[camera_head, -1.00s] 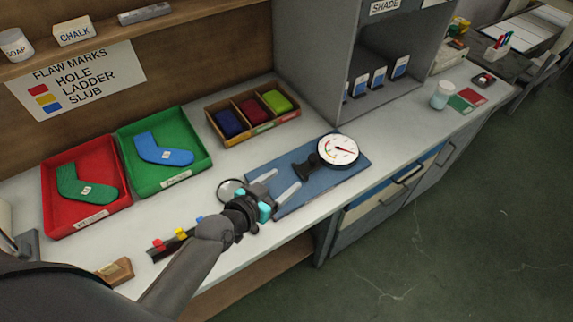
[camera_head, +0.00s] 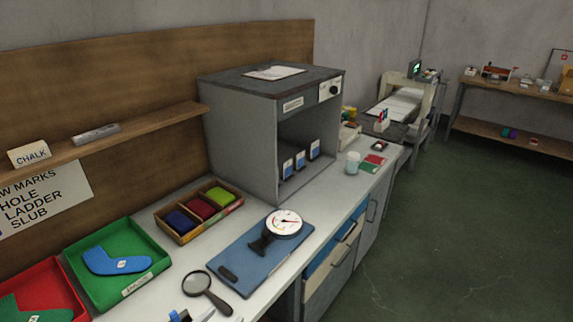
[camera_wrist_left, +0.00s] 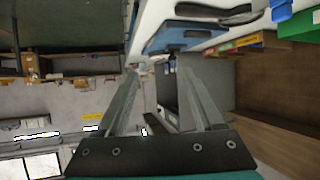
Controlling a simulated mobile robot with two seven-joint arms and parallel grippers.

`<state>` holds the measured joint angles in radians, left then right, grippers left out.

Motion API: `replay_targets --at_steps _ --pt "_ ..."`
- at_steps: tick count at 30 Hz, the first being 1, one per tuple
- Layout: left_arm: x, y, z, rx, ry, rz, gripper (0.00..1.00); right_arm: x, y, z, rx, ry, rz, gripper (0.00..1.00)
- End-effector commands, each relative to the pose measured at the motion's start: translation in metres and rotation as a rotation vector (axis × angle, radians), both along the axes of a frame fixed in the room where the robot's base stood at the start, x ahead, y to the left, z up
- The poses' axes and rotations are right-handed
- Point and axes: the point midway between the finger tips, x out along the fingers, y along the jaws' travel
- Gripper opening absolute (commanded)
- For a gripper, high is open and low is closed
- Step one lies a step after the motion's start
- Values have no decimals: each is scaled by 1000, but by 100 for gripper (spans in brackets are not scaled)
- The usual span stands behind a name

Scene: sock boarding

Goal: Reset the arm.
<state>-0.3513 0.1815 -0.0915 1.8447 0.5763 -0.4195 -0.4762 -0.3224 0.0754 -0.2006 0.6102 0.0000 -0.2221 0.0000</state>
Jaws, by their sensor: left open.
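My left gripper (camera_head: 208,315) shows only as pale fingertips at the bottom edge of the head view, just below the magnifying glass (camera_head: 206,287). In the left wrist view its two fingers (camera_wrist_left: 158,100) stand apart with nothing between them. The rest of the left arm is out of the head view. My right gripper is in neither view.
A blue board (camera_head: 232,273) with a dial gauge (camera_head: 284,223) lies on the bench. Left are a green tray (camera_head: 157,264) with a blue sock (camera_head: 112,262) and a red tray (camera_head: 72,297) with a green sock. A grey cabinet (camera_head: 240,140) stands behind.

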Motion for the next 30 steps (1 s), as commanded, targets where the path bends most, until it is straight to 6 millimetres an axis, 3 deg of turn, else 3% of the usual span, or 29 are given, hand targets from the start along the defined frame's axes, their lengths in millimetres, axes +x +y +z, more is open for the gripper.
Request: replay_targets --at_steps 9,18,29,30 --pt "-56 -21 -1 65 259 -79 69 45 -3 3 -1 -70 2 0" --pt "-125 -3 8 171 556 4 69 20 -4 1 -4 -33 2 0" --pt "-182 26 28 237 763 166 69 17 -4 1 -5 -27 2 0" --pt "-178 25 15 237 767 160 69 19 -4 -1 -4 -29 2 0"
